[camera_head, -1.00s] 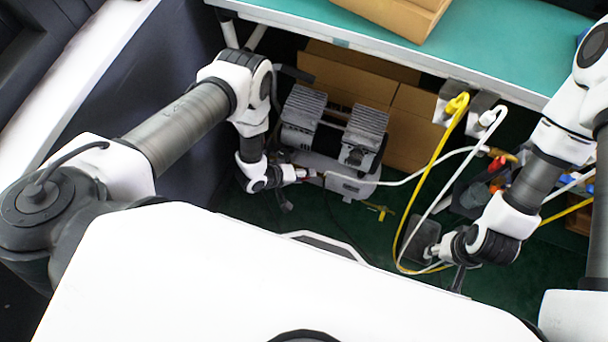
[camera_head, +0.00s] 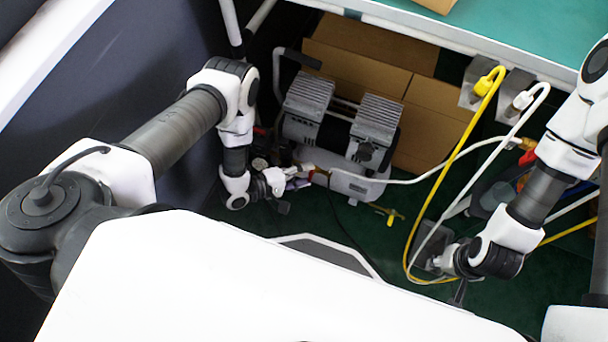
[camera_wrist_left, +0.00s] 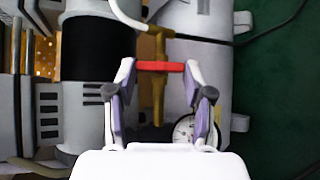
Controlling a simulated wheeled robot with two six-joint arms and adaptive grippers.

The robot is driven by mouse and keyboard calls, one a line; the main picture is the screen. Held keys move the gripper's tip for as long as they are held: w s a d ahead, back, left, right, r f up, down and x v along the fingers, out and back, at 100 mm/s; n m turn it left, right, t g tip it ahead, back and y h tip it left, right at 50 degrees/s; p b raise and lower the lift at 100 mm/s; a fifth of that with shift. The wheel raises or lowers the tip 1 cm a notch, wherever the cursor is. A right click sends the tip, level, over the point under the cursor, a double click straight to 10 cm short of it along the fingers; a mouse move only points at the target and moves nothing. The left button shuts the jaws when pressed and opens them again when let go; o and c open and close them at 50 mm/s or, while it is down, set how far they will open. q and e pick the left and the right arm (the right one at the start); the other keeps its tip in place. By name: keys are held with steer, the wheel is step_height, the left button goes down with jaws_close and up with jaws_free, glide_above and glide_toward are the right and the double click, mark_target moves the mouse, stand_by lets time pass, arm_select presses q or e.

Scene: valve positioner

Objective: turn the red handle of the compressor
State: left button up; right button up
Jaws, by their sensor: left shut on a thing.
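The compressor (camera_head: 372,125) stands on the green floor under the bench, grey with two finned heads and a pale tank. Its red handle (camera_wrist_left: 160,66) lies crosswise on a brass valve in the left wrist view. My left gripper (camera_wrist_left: 160,72) has one fingertip at each end of the handle and is shut on it. In the head view my left gripper (camera_head: 298,178) is at the near left end of the tank, and the handle is mostly hidden there. My right gripper (camera_head: 438,262) is low at the right, by a dark grey block; its fingers are unclear.
A pressure gauge (camera_wrist_left: 184,129) sits close beside my left fingers. A white hose (camera_head: 430,180) runs right from the valve. Yellow (camera_head: 455,160) and white cables hang at the right. Cardboard boxes (camera_head: 360,65) stand behind the compressor, and the bench (camera_head: 530,35) overhangs it.

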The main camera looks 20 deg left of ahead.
stand_by(0.4)
arm_select(q)
steer(key=o, duration=1.2)
steer(key=shift+c, duration=0.2)
steer(key=shift+a, duration=0.15)
steer(key=v, duration=1.1)
steer(key=shift+s+a, duration=0.25)
steer(key=shift+s, duration=0.1)
